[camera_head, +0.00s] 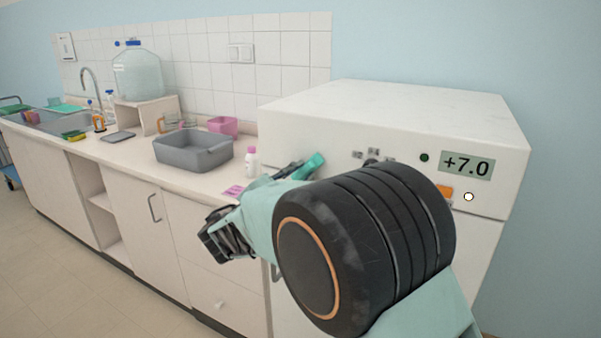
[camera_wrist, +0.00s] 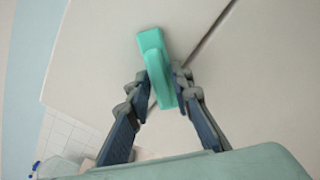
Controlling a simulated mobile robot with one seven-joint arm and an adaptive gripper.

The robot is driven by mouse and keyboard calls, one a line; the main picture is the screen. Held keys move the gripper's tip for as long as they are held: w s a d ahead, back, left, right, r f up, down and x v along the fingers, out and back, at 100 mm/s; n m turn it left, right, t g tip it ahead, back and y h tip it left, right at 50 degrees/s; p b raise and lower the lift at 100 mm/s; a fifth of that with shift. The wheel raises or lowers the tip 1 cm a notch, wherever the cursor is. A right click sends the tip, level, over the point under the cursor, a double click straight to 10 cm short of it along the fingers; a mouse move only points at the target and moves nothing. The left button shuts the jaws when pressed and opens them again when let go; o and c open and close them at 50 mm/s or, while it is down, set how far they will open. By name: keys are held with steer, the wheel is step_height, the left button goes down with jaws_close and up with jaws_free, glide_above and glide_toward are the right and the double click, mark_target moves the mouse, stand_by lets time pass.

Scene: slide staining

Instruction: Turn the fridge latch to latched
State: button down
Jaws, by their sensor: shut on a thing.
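The fridge (camera_head: 390,100) is the white cabinet on the right, with a display reading +7.0. The fridge latch is a teal handle (camera_wrist: 155,60) on its white front, beside the dark door seam (camera_wrist: 208,33). In the wrist view my gripper (camera_wrist: 165,88) has one finger on each side of the latch and is shut on it. The latch lies slightly tilted there. In the head view the teal latch end (camera_head: 314,165) shows just past my gripper (camera_head: 297,172). My own arm hides much of the fridge front and the latch's mount.
The counter (camera_head: 130,152) runs left from the fridge. It carries a grey basin (camera_head: 193,150), a pink container (camera_head: 223,125), a small white bottle (camera_head: 251,162) and a large clear carboy (camera_head: 137,75). An orange part (camera_head: 445,192) sits below the display.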

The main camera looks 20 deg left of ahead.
steer(key=n+p, duration=0.3)
steer(key=n, duration=0.2)
steer(key=shift+r, duration=0.1)
steer(key=shift+n+p, duration=1)
steer(key=shift+n, duration=0.6)
steer(key=c, duration=1.9)
jaws_free()
steer(key=shift+c, duration=0.2)
steer(key=s, duration=1.2)
steer(key=shift+a, duration=0.35)
